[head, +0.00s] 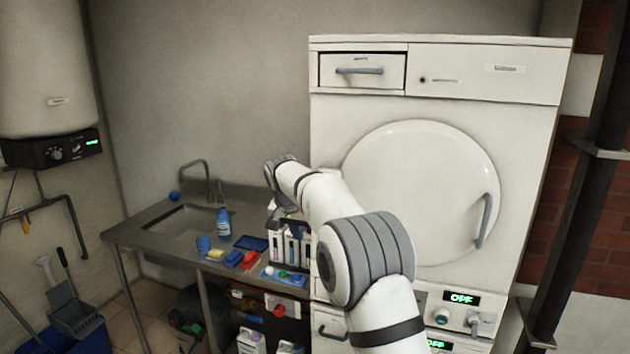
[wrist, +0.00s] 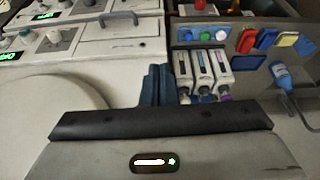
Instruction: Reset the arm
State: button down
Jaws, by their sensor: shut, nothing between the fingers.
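My arm reaches up from the lower right in the head view and bends over at the wrist. My gripper (head: 273,222) hangs above the back right of the sink counter, close to the left side of the white machine. In the wrist view its two dark blue fingers (wrist: 155,84) are together, with nothing between them. The wrist view is turned upside down. White cartons (wrist: 205,70) stand beside the fingers in that view, apart from them as far as I can tell.
The white machine (head: 330,120) with a round door and drawer fills the right. The metal counter (head: 135,232) holds a sink, a blue bottle (head: 224,222), white cartons (head: 291,245) and several coloured items. A water heater (head: 45,60) hangs at the left. A blue bin with a dustpan is below.

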jog(key=s+d+r+n+b, duration=0.1)
jog(key=s+d+r, duration=0.1)
jog(key=s+d, duration=0.65)
jog(key=s+d+r+n+b, duration=0.15)
jog(key=s+d, duration=0.35)
jog(key=s, duration=0.7)
jog(key=s+d+f, duration=0.2)
jog(key=s+f, duration=0.1)
jog(key=s, duration=0.5)
jog(key=s+d+f+y+b, duration=0.1)
jog(key=s+d+f, duration=0.1)
jog(key=s, duration=0.6)
jog(key=s+d+f+n, duration=0.1)
jog(key=s+f, duration=0.3)
jog(key=s, duration=0.4)
jog(key=shift+d+f+g, duration=0.15)
jog(key=shift+d+g, duration=0.25)
jog(key=shift+d, duration=0.15)
